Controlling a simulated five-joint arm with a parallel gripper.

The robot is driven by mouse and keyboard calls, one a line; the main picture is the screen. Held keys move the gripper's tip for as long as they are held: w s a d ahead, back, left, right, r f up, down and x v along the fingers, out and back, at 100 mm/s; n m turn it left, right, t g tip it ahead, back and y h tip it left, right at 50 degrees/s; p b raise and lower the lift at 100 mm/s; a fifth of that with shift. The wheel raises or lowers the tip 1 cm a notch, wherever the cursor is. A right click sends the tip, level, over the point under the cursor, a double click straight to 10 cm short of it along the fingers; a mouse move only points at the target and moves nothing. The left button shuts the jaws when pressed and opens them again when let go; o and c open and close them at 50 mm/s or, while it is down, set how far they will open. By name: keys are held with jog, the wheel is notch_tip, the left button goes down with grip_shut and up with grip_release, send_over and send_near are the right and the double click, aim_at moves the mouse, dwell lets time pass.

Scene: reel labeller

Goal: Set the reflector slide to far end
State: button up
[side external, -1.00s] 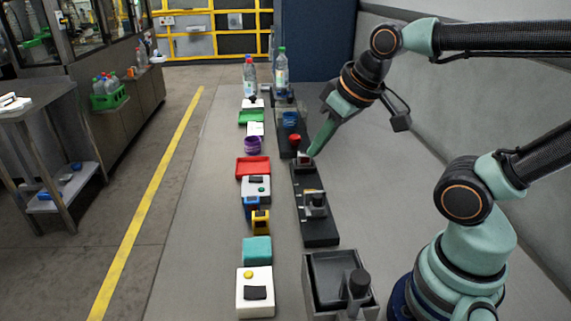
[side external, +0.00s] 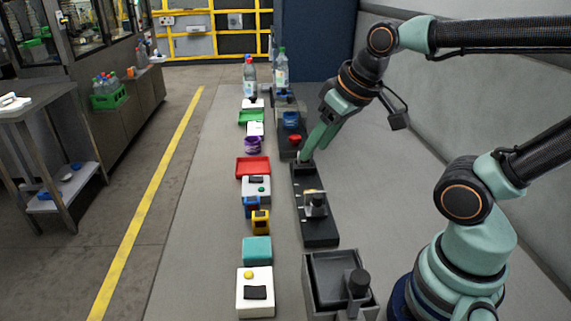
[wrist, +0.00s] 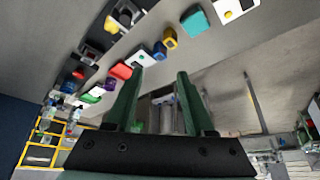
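A long black rail base (side external: 318,232) stands right of the row of small devices in the side view. A silver and black block with a yellow part (side external: 315,204) sits near its middle; it also shows at the top of the wrist view (wrist: 122,18). A small grey block (side external: 303,158) is at the rail's far end, partly covered by my fingers. I cannot tell for certain which of these is the reflector slide. My gripper (side external: 309,152) is over the far end, tips close to the grey block; contact is unclear. In the wrist view my fingers (wrist: 160,72) are apart with nothing between them.
A red button (side external: 295,139) and blue part (side external: 290,119) stand just beyond. A red tray (side external: 253,167), purple cup (side external: 253,145) and teal block (side external: 257,250) lie left. A dark open box (side external: 320,267) is at the near end.

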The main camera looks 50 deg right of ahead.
jog(key=m, duration=0.1)
jog(key=m+g, duration=0.5)
jog(key=m, duration=0.5)
send_near(318, 196)
notch_tip(318, 196, down, 9)
jog(key=shift+w+r, duration=0.1)
jog(key=shift+w, duration=0.05)
jog(key=shift+c, duration=0.4)
grip_shut()
dwell(0.6)
